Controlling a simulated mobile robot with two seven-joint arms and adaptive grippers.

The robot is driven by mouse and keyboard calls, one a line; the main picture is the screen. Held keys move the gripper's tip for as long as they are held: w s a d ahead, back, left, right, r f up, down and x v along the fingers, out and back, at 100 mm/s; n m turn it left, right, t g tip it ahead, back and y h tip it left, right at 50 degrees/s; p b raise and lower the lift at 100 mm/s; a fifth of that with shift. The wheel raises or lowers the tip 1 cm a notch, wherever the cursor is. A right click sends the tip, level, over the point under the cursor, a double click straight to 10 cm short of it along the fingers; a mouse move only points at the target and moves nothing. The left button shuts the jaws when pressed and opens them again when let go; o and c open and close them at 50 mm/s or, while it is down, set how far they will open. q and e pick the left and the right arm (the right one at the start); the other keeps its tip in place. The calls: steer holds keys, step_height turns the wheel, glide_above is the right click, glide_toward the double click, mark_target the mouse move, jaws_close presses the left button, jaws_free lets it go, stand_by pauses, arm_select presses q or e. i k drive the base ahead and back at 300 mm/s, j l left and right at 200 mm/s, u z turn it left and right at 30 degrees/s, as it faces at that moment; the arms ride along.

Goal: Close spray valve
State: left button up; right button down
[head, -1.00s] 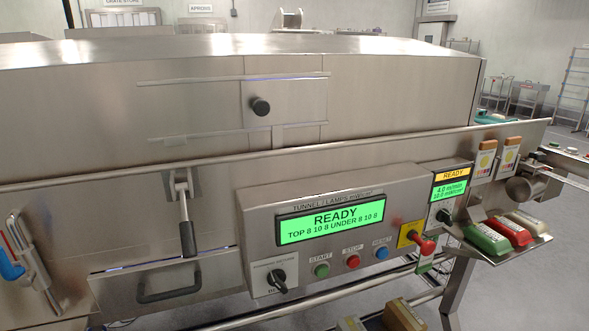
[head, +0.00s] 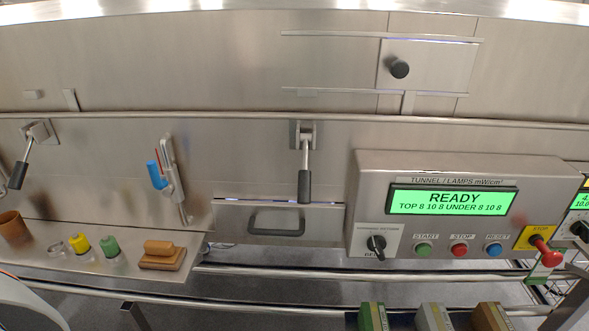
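A blue handle (head: 157,174) sits beside an upright steel fitting (head: 174,185) on the machine's front, left of centre in the head view. It looks like the spray valve, but no label on it can be read. The blue handle stands close to upright, tilted slightly, with a thin red strip above it. Neither of my grippers is in view.
Black-handled levers hang at the left (head: 19,174) and centre (head: 305,186). A steel shelf (head: 204,238) carries yellow and green jars (head: 110,247) and a brown block (head: 160,252). A drawer (head: 330,226) and a control panel (head: 365,178) reading READY are to the right.

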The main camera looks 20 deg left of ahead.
mark_target(160, 182)
steer(key=u, duration=1.55)
